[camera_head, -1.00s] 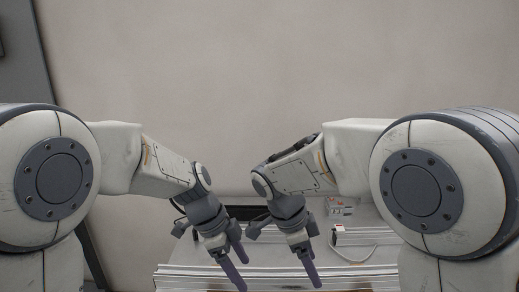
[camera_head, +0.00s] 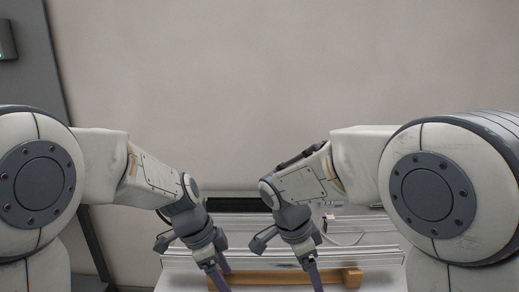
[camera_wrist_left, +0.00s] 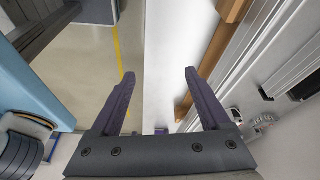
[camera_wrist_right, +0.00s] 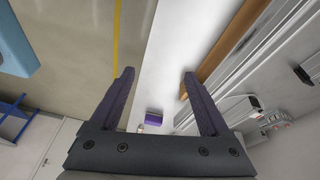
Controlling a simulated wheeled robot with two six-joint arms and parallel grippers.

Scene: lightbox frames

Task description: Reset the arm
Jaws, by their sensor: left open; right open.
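My left gripper (camera_head: 220,281) hangs low in the middle of the head view. In the left wrist view its purple fingers (camera_wrist_left: 158,88) are spread apart with nothing between them. My right gripper (camera_head: 314,277) hangs to the right of it, also pointing down. In the right wrist view its fingers (camera_wrist_right: 158,85) are spread and empty. The fingertips of both are partly hidden in the head view, near the wooden bar.
A wooden bar (camera_head: 262,277) lies along the front of a metal-railed workbench (camera_head: 250,262). Wiring and a small device (camera_head: 329,217) stand at the back right. A grey panel (camera_head: 30,70) stands at left against a plain wall. A small purple object (camera_wrist_right: 154,116) shows in the right wrist view.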

